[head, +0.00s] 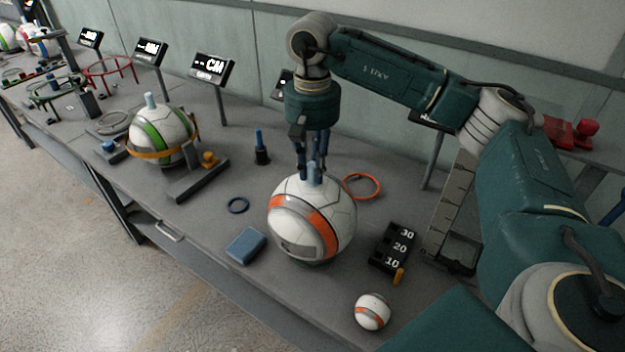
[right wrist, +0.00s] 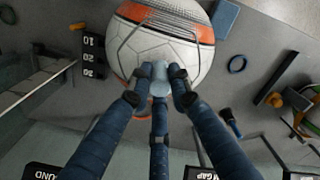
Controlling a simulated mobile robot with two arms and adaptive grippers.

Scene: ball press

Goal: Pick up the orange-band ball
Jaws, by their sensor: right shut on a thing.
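The large white orange-band ball (head: 285,215) is in the middle of the table, its light-blue stem (head: 313,174) pointing up. My right gripper (head: 313,165) comes down from above and is shut on that stem. In the right wrist view the fingers (right wrist: 157,85) close around the stem (right wrist: 160,70), with the white ball (right wrist: 165,48) and its orange band behind. I cannot tell whether the ball is clear of its support. A small ball with an orange band (head: 372,311) lies at the front right. My left gripper is not in view.
A green-band ball (head: 150,125) sits in an orange ring stand to the left. Around the large ball are a blue block (head: 246,246), a dark blue ring (head: 238,205), an orange ring (head: 362,185) and a black number block (head: 393,247). Display screens stand along the back.

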